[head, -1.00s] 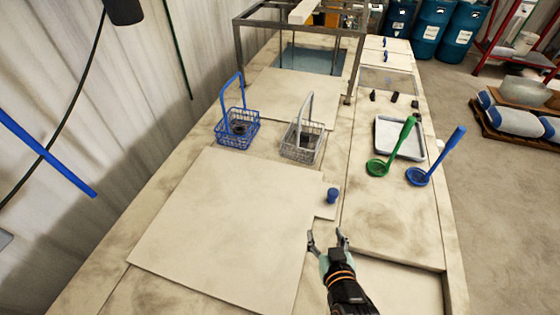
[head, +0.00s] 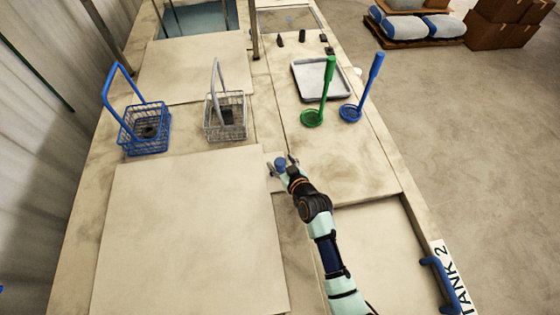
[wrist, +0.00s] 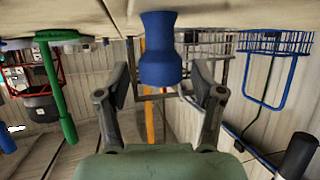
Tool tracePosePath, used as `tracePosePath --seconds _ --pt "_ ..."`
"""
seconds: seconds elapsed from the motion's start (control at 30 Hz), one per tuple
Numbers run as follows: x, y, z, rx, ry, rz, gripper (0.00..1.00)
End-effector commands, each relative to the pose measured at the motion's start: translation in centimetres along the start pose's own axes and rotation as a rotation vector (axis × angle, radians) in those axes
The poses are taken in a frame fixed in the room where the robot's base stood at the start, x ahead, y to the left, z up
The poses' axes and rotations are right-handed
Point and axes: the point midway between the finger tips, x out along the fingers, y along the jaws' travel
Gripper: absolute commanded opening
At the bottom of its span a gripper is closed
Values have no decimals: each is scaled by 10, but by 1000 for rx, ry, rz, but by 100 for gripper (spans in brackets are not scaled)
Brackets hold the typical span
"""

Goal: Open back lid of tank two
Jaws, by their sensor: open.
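A large pale flat lid (head: 185,235) lies on the tank top at lower left. A blue knob (head: 281,162) stands at its far right corner. In the wrist view the knob (wrist: 160,55) hangs in the upper middle, since that view is upside down. My gripper (head: 282,166) is at the knob with its fingers spread. In the wrist view the fingers of my gripper (wrist: 160,88) stand on either side of the knob, with visible gaps. A "TANK 2" label (head: 456,280) is on the right edge, beside a blue handle (head: 440,285).
A blue wire basket (head: 145,130) and a grey wire basket (head: 226,118) stand just beyond the lid. A grey tray (head: 322,80), a green ladle (head: 320,95) and a blue ladle (head: 360,95) are further back right. The surface right of the knob is clear.

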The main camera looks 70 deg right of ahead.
Motion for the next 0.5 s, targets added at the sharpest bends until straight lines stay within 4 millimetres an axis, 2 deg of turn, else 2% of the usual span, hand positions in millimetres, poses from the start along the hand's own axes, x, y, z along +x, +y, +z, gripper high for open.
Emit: tracePosePath --seconds 0.3,0.5 --pt "5 0 0 0 0 -1 66" --pt "5 0 0 0 0 -1 32"
